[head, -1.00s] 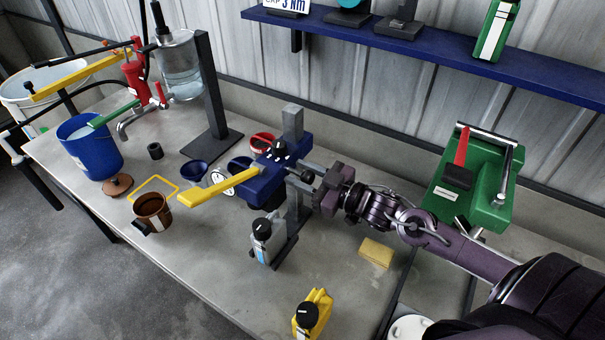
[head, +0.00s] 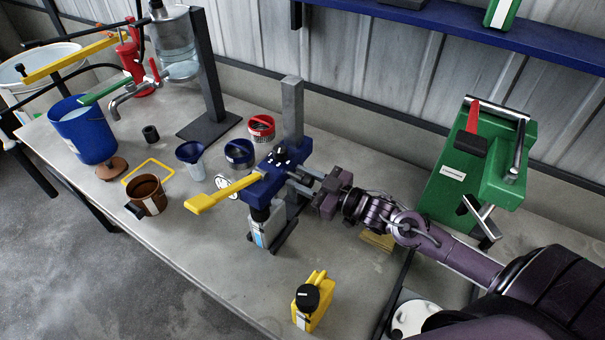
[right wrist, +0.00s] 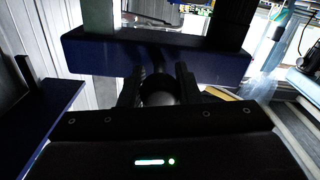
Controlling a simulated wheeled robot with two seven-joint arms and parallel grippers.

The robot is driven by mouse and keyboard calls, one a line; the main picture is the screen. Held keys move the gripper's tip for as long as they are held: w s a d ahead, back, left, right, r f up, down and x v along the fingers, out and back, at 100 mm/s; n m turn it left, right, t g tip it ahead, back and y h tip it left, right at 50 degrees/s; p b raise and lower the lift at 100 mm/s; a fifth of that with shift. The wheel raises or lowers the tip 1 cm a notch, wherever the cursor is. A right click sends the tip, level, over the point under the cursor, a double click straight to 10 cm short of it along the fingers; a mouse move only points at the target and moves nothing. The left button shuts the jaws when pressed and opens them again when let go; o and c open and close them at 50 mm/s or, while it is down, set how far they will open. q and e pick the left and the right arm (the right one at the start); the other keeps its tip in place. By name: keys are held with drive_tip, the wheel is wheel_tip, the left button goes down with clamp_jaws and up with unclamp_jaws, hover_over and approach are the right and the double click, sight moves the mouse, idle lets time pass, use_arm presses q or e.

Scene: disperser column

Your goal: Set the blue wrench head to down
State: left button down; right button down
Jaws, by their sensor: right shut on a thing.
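The blue wrench head (head: 274,172) sits on a grey upright post (head: 292,110) on the bench. Its yellow handle (head: 222,192) sticks out toward the lower left of the head view, and a dark knob (head: 282,152) is on its top. My right gripper (head: 304,182) is at the right side of the head. In the right wrist view its two fingers (right wrist: 157,82) are shut around a dark round part (right wrist: 158,92) just in front of the blue head's face (right wrist: 160,58). The far side of the head is hidden. My left gripper is not in view.
A grey can (head: 268,228) stands just below the wrench head. A yellow can (head: 312,302), a brown pot (head: 148,193) and a blue funnel (head: 190,152) stand around it. A green machine (head: 455,185) is at the right. The front middle of the bench (head: 220,265) is bare.

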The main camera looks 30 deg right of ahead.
drive_tip(key=c, duration=1.1)
unclamp_jaws()
drive_tip(key=shift+s+d+f, duration=0.1)
drive_tip(key=shift+s+d, duration=0.2)
drive_tip(key=shift+s, duration=0.2)
drive_tip(key=shift+b+v, duration=0.5)
drive_tip(key=shift+v, duration=2.85)
